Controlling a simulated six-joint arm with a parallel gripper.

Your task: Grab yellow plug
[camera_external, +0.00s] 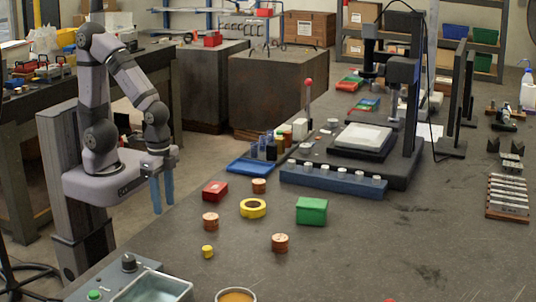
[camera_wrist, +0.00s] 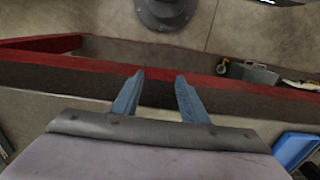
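The yellow plug (camera_external: 208,252) is a small yellow cylinder standing on the grey bench top near its front left in the external view. My gripper (camera_external: 162,192) has blue fingers and hangs to the left of the bench objects, up and left of the plug and well apart from it. In the wrist view my gripper (camera_wrist: 158,78) has its two fingers spread with nothing between them. The plug is not seen in the wrist view.
A yellow ring (camera_external: 253,208), copper-coloured cylinders (camera_external: 280,243), a red block (camera_external: 215,191) and a green box (camera_external: 312,211) stand around the plug. A metal tray (camera_external: 152,288) lies at the front left. The bench at the right front is clear.

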